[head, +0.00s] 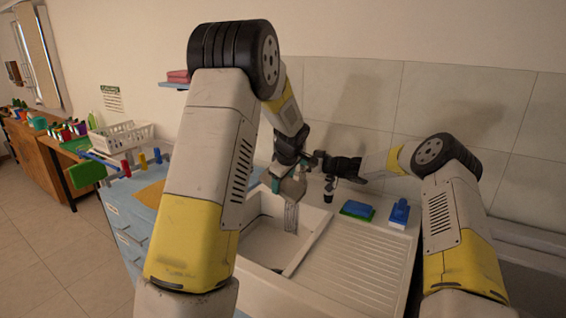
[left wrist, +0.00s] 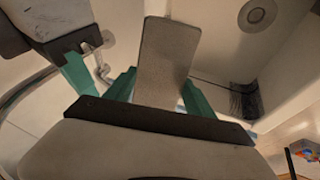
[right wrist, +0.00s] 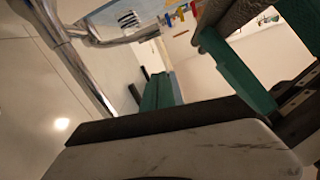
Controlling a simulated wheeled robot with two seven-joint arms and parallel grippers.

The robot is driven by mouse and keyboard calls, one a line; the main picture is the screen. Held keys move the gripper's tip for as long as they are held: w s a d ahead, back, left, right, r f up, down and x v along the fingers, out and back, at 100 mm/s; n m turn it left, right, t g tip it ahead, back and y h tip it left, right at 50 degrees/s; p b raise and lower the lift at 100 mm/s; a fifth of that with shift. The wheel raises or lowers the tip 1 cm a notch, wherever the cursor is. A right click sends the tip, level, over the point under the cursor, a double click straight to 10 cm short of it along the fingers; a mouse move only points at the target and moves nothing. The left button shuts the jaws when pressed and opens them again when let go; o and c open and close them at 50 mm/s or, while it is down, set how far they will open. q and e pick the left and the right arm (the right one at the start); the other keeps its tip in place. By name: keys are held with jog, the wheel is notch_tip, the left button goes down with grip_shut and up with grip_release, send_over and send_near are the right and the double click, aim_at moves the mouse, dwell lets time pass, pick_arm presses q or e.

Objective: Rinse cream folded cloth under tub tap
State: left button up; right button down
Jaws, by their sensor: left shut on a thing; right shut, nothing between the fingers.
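My left gripper (head: 290,185) is over the sink tub (head: 268,248), shut on the cream folded cloth. The cloth (left wrist: 165,60) stands out as a flat beige-grey panel between the green fingers in the left wrist view. My right gripper (right wrist: 160,92) is shut and empty, with its green fingers together beside the chrome tap (right wrist: 62,50). Whether they touch the tap is unclear. The tap also shows in the left wrist view (left wrist: 101,62). A streaked grey strip (head: 291,217) hangs below the left gripper; I cannot tell whether it is water.
A drain (left wrist: 258,14) shows in the tub floor. A white rack (head: 120,138) stands at the left. Tiled wall lies behind.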

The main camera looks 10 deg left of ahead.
jog(key=s+d+f+m+g+h, duration=0.15)
jog(key=d+m, duration=0.25)
jog(key=m, duration=0.7)
jog(key=s+d+m+h, duration=0.2)
jog(key=d+m, duration=0.2)
jog(key=m, duration=0.8)
jog(key=s+d+f+m+g+h, duration=0.1)
jog(key=d+m+h, duration=0.15)
jog(key=m, duration=0.85)
jog(key=shift+y, duration=0.4)
jog(key=x, duration=1.9)
jog(key=shift+w, duration=0.15)
jog(key=r, duration=0.3)
jog(key=shift+w+a+r, duration=0.2)
jog(key=shift+a+r, duration=0.1)
jog(key=shift+r, duration=0.2)
